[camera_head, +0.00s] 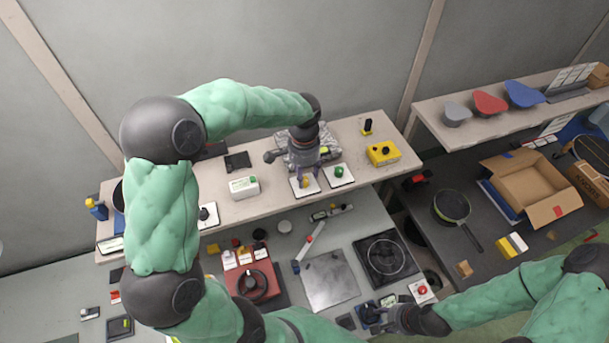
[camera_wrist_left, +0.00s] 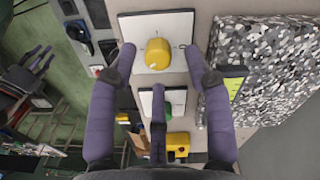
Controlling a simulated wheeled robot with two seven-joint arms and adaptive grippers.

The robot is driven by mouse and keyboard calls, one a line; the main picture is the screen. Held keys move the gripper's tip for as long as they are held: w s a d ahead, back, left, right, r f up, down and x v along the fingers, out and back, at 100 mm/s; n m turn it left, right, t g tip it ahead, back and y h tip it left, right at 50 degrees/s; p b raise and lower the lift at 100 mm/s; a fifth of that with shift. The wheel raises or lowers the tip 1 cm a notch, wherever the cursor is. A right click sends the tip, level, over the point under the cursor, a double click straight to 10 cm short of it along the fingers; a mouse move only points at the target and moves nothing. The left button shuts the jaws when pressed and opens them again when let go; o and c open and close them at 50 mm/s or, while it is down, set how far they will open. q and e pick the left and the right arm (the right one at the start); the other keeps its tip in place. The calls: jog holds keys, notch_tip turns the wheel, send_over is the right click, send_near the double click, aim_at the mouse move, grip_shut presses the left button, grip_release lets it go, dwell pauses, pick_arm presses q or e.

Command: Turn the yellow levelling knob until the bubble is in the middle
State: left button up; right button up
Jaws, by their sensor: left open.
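The yellow levelling knob (camera_head: 305,182) sits on a white plate on the back bench. In the left wrist view the knob (camera_wrist_left: 158,53) shows close up, between the purple fingertips. My left gripper (camera_head: 306,172) is open just above it, with the fingers spread around it and gaps visible on both sides. A patterned black-and-white block (camera_wrist_left: 262,70) stands beside the plate. I cannot make out a bubble. My right gripper (camera_head: 396,319) is low at the front, its fingers unclear.
A green knob (camera_head: 339,172) on its own white plate stands close to the right. A yellow box with black buttons (camera_head: 383,153) and a white box (camera_head: 244,187) are on the same bench. A black hotplate (camera_head: 386,257) and a grey metal plate (camera_head: 330,281) lie in front.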

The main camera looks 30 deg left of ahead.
pick_arm(q)
jog(key=shift+s+d+f, duration=0.1)
jog(key=shift+s+f, duration=0.05)
jog(key=shift+f, duration=1.05)
grip_shut()
jog(key=shift+f+n+b, duration=0.1)
jog(key=shift+n+b, duration=0.35)
jog(key=shift+n, duration=0.15)
jog(key=shift+n+b, duration=0.55)
jog(key=shift+n, duration=0.45)
grip_release()
